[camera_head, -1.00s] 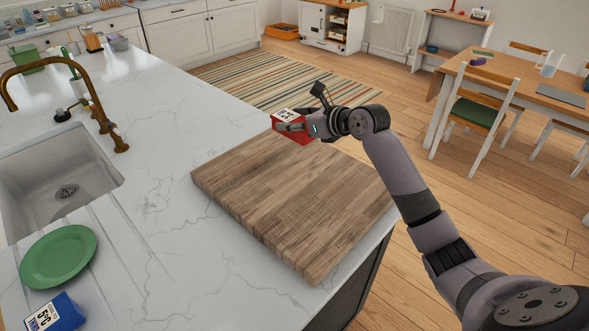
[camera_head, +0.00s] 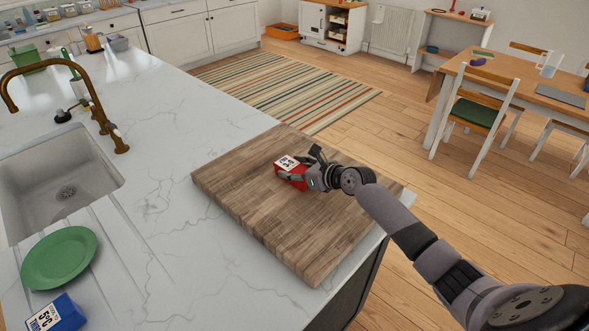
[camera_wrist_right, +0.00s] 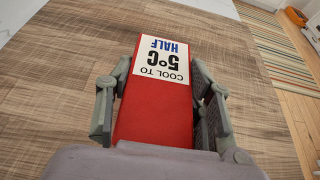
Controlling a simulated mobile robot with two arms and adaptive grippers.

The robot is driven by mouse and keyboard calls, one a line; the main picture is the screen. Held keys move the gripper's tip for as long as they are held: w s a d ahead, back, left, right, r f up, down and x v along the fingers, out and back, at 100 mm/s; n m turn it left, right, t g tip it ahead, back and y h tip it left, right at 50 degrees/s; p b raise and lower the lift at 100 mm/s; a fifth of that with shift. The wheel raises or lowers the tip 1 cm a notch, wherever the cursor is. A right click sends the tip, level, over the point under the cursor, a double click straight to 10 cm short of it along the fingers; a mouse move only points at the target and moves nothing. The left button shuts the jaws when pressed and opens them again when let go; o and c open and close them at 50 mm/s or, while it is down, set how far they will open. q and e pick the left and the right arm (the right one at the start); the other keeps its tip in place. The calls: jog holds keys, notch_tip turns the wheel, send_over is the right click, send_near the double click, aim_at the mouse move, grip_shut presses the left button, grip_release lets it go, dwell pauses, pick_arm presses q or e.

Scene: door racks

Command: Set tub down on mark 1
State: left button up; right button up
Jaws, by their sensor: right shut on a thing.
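A red tub (camera_head: 296,184) with a white label is held by my right gripper (camera_head: 289,173), over the middle of the wooden board (camera_head: 270,225). In the right wrist view the tub (camera_wrist_right: 152,118) sits between the two grey fingers (camera_wrist_right: 158,98), and its label reads "COOL TO 5°C HALF". I cannot tell whether its underside touches the board. I see no mark 1 on the visible wood; the tub and hand hide part of it. My left gripper is not in view.
A blue box (camera_head: 60,314) with a 5°C label and a green plate (camera_head: 59,257) lie at the lower left, near the sink (camera_head: 55,180). The white counter (camera_head: 165,190) is clear left of the board. A brass tap (camera_head: 100,117) rises beside the sink.

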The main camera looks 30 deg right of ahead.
jog(key=o, duration=1.4)
